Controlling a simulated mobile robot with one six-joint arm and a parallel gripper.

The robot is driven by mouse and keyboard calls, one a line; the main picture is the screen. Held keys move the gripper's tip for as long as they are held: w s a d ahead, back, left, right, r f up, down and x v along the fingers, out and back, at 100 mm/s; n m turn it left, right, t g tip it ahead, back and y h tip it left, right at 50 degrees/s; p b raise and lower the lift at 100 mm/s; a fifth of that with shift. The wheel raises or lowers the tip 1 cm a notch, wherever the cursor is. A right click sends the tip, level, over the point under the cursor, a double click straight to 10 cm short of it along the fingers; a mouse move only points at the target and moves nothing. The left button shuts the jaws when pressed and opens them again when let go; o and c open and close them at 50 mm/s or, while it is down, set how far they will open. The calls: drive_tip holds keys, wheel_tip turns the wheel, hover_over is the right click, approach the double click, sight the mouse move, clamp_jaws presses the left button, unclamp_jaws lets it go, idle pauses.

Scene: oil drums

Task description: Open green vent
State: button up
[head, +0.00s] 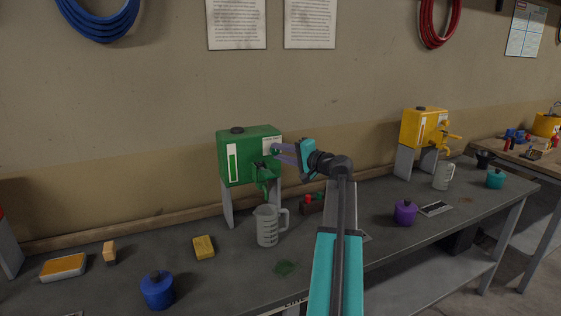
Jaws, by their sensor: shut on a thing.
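A green drum (236,170) stands on legs above the bench, with a green tap (262,185) hanging at its front. The small green vent (274,150) is on the drum's front face at the right, beside a white label, and is partly hidden by my fingers. My gripper (279,153) reaches in from the right with its purple fingers at the vent and is shut on it. How far the vent is turned is too small to tell. A clear measuring jug (268,226) stands on the bench below the tap.
A yellow drum (419,129) stands on its own legs farther right. A yellow sponge (204,247), a blue pot (157,289), a purple pot (405,212) and a brush (110,253) stand or lie on the bench (220,285). A dark box with red tops (311,204) sits beneath my arm.

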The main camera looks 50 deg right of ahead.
drive_tip(key=n+g+b, duration=0.1)
drive_tip(key=n+b, duration=0.1)
drive_tip(key=n, duration=0.1)
drive_tip(key=shift+a+h, duration=0.1)
drive_tip(key=shift+h, duration=0.2)
drive_tip(key=shift+r+n+g+h+b, duration=0.15)
drive_tip(key=shift+n+g+h+b, duration=0.35)
drive_tip(key=shift+n+g+b, duration=0.5)
drive_tip(key=shift+n+t, duration=0.3)
drive_tip(key=o, duration=1)
drive_tip(key=shift+o, duration=0.2)
drive_tip(key=shift+s+r, duration=0.1)
drive_tip(key=shift+s, duration=0.05)
drive_tip(key=b+v, duration=0.1)
drive_tip(key=v, duration=1.2)
drive_tip(key=shift+s, duration=0.25)
